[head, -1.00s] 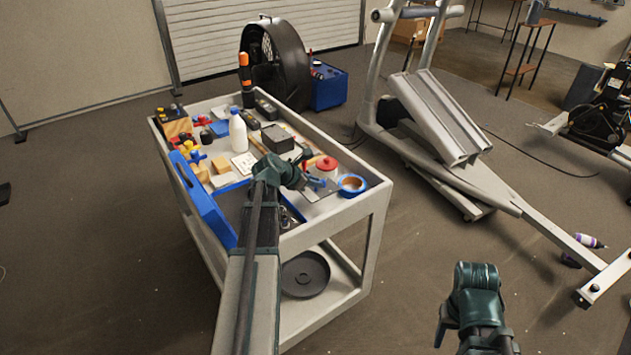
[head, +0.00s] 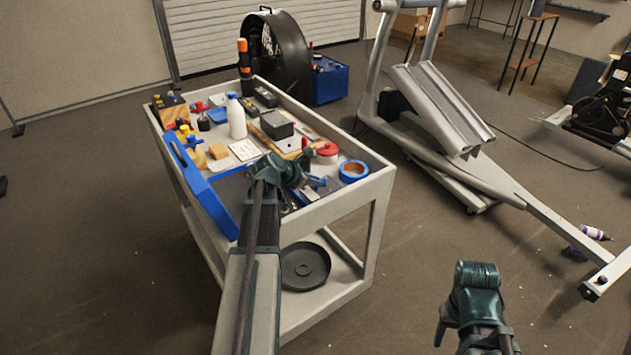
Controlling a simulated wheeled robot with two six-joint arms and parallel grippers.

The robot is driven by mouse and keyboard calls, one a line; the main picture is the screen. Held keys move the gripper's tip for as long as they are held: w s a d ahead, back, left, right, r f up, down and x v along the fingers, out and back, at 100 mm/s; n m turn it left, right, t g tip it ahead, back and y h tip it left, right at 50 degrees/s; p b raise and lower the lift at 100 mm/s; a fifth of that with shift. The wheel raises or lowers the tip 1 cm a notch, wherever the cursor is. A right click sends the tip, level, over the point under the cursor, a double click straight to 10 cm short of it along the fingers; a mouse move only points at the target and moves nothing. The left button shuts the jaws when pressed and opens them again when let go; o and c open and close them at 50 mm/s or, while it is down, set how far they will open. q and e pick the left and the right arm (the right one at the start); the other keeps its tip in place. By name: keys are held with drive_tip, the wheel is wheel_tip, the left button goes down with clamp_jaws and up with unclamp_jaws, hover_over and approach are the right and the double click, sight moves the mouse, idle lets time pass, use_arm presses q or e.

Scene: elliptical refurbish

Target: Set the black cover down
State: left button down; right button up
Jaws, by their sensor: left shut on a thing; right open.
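A round, flat black cover-like disc (head: 305,265) lies on the lower shelf of the grey cart, apart from both grippers. A large round black shell (head: 283,55) stands upright behind the cart; I cannot tell which is the black cover. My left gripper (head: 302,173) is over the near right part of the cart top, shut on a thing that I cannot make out. My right gripper (head: 478,275) is open and seems empty, over the floor at the lower right. Its fingertips are hard to see.
The grey exercise-machine frame (head: 440,150) stands at right. Floor between is clear.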

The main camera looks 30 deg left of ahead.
use_arm(q)
drive_tip(key=shift+f+b, duration=0.6)
drive_tip(key=shift+f, duration=0.05)
drive_tip(key=c, duration=0.8)
unclamp_jaws()
drive_tip(key=p+v, duration=0.9)
drive_tip(key=v, duration=0.5)
